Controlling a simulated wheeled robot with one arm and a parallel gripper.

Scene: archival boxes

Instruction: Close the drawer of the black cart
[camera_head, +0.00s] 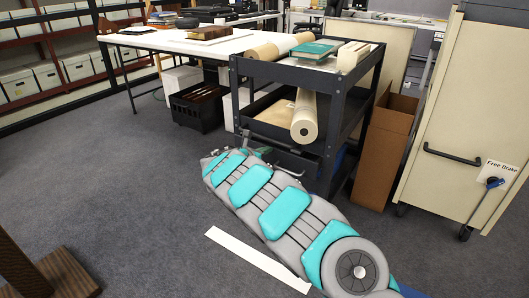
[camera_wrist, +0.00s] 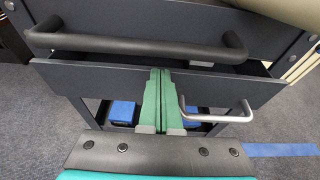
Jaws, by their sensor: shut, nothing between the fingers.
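The black cart (camera_head: 338,98) stands right of centre in the head view, with its drawer front (camera_head: 290,160) low on the near side, partly behind my arm. In the wrist view the drawer front (camera_wrist: 110,82) crosses the picture, with a silver handle (camera_wrist: 215,116) at its right. A narrow dark gap shows behind its top edge, so the drawer is slightly open. My gripper (camera_wrist: 160,76) has its green fingers shut together and empty, upright in the picture against the drawer front, left of the handle. I cannot tell whether they touch it.
A black bar (camera_wrist: 140,45) crosses the cart above the drawer. A rolled paper (camera_head: 305,117) overhangs its middle shelf. A cardboard box (camera_head: 384,150) and a cream cabinet (camera_head: 465,110) stand right of it. A white strip (camera_head: 258,260) lies on the floor.

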